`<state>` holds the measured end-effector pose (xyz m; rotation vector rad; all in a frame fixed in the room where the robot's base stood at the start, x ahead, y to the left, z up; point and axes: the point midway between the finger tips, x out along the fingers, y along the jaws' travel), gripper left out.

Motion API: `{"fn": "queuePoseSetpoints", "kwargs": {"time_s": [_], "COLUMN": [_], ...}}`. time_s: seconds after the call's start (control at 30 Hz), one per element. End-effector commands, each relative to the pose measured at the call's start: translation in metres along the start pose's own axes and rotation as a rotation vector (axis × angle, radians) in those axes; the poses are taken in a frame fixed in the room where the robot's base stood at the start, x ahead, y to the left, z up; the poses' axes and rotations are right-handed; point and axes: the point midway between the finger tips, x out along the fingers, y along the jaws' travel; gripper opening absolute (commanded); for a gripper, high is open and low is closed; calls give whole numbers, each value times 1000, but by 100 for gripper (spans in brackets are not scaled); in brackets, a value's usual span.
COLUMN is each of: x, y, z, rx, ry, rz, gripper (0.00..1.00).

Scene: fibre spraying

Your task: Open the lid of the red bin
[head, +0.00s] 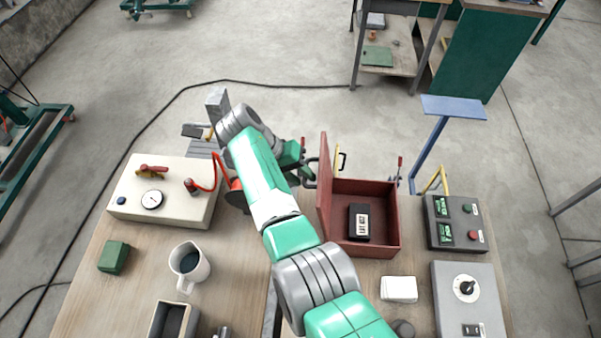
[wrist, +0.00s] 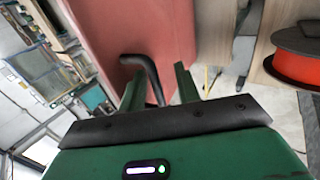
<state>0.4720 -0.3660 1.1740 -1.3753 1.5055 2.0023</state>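The red bin (head: 386,195) stands on the table right of my arm, and its inside is in view. Its lid (head: 325,185) stands about upright along the bin's left side. In the wrist view the lid's red face (wrist: 105,35) fills the upper middle. A black bent handle (wrist: 151,75) sticks out from it. My gripper (wrist: 158,85) has its two green fingers apart, with the handle between them, closer to the left finger; I see no clear grip on it. In the head view my gripper (head: 304,167) is beside the lid's left face, partly hidden by my arm.
A black box with a pale label (head: 360,223) lies inside the bin. A white block (head: 399,289) and grey control boxes (head: 456,222) are to the right. A cream gauge box (head: 165,190), a white mug (head: 189,264) and a green block (head: 114,257) are left. An orange-red reel (wrist: 298,62) is nearby.

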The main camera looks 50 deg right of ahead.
Motion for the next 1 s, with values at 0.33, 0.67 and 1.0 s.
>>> {"fn": "queuePoseSetpoints", "kwargs": {"time_s": [0.33,0.67,1.0], "x": [-42,-79,-79], "y": [-1,0,0], "z": [-1,0,0], "rx": [2,0,0], "ry": [5,0,1], "rz": [-2,0,0], "gripper": [33,33,33]}}
